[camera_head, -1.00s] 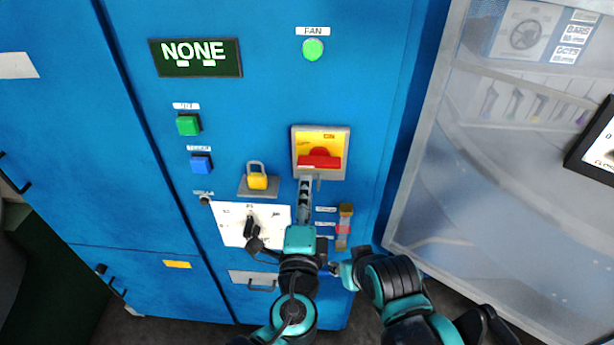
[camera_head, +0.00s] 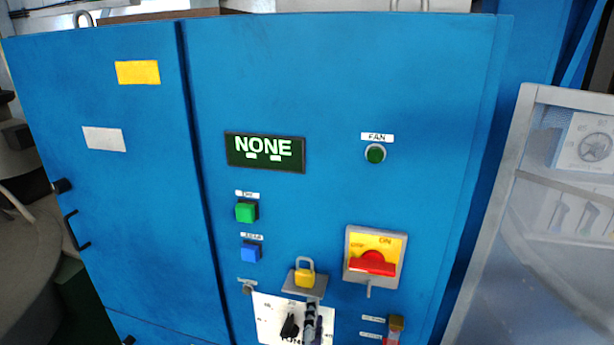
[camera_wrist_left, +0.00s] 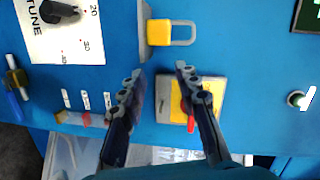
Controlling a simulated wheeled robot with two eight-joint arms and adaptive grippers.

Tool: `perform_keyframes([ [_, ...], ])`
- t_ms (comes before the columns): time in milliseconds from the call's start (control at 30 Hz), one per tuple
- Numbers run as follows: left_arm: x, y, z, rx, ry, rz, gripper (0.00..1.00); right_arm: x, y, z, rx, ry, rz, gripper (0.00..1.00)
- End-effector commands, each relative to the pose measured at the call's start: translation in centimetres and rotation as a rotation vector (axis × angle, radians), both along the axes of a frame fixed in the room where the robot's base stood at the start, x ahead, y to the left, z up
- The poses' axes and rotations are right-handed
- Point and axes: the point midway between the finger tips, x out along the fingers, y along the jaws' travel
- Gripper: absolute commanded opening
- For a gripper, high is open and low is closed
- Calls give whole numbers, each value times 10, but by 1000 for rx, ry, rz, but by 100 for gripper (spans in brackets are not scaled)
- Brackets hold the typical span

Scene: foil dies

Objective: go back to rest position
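My left gripper (camera_head: 312,325) shows at the bottom of the head view, in front of the white dial plate (camera_head: 268,312). In the left wrist view its two fingers (camera_wrist_left: 160,72) are apart with nothing between them. The blue cabinet face lies beyond them. The rotary switch with a red handle (camera_head: 372,264) on a yellow plate is on the cabinet to the right of the gripper; its handle lies level. The switch also shows behind one finger in the left wrist view (camera_wrist_left: 218,90). My right gripper is not in view.
A yellow padlock (camera_head: 304,278) hangs above the dial. The display (camera_head: 265,151) reads NONE. The FAN lamp (camera_head: 375,153) is dark green. Green (camera_head: 246,212) and blue (camera_head: 250,252) buttons sit at left. A translucent guard panel (camera_head: 550,230) stands at the right.

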Motion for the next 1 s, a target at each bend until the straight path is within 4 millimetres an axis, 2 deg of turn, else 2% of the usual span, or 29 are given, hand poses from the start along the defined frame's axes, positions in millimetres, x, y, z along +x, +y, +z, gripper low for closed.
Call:
perform_keyframes([
  [33, 6, 34, -33, -61, 66, 85, 32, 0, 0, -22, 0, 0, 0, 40],
  [133, 6, 96, -89, -228, 222, 262, 32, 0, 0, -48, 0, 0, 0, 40],
  [200, -4, 136, -130, -368, 332, 390, 32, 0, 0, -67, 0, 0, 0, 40],
  [300, -29, 180, -188, -599, 483, 569, 32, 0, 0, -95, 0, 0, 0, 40],
  [433, -63, 204, -240, -881, 626, 730, 32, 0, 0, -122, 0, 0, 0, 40],
  [500, -75, 207, -255, -1000, 675, 781, 32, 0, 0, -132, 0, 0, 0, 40],
  [600, -86, 206, -265, -1115, 718, 819, 32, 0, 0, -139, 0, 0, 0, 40],
  [733, -90, 204, -267, -1173, 740, 834, 32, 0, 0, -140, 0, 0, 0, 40],
  [1000, -90, 203, -266, -1174, 741, 833, 32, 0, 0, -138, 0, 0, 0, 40],
])
